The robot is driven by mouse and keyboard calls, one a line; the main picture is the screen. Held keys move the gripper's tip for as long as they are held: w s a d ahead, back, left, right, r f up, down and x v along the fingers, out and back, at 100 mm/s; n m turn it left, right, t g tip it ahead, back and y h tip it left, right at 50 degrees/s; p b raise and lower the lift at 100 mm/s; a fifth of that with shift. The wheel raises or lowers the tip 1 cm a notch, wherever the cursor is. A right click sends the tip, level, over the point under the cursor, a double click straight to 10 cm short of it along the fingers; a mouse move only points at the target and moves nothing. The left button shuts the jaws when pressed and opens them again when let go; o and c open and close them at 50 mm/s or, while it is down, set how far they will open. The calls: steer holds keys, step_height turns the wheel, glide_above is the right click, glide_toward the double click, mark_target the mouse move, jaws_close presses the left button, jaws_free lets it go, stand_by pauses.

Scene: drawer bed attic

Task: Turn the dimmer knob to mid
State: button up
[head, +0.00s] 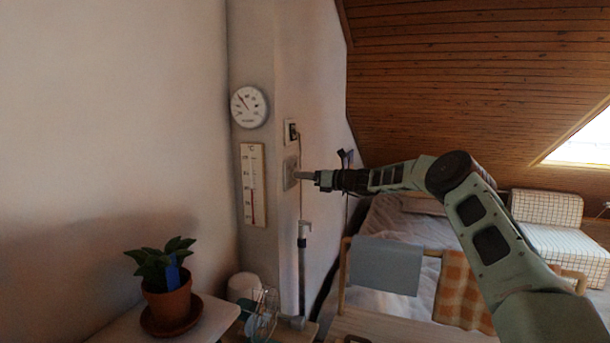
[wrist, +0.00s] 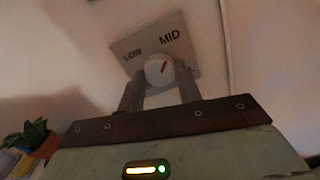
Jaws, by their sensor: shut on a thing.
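The dimmer knob (wrist: 159,71) is a round white knob with a red pointer mark, on a grey wall plate (wrist: 185,45) labelled LOW and MID. In the wrist view the plate looks tilted, and the red mark points up and to the right, roughly toward the MID label. My gripper (wrist: 160,80) is shut on the knob, one finger on each side. In the head view my gripper (head: 301,175) reaches the plate (head: 290,172) from the right; the knob is too small to make out there.
A round dial (head: 249,106) and a thermometer (head: 253,185) hang on the wall to the left. A potted plant (head: 168,284) stands on a table at lower left. A thin upright pole (head: 303,262) stands below my gripper. A rail with a grey cloth (head: 385,266) is at right.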

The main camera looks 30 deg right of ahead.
steer(key=shift+f, duration=0.2)
steer(key=o, duration=1)
steer(key=shift+r, duration=0.1)
steer(key=shift+d, duration=0.1)
steer(key=b+v, duration=0.7)
steer(key=v, duration=1)
steer(key=shift+s+b, duration=0.2)
steer(key=shift+b, duration=0.15)
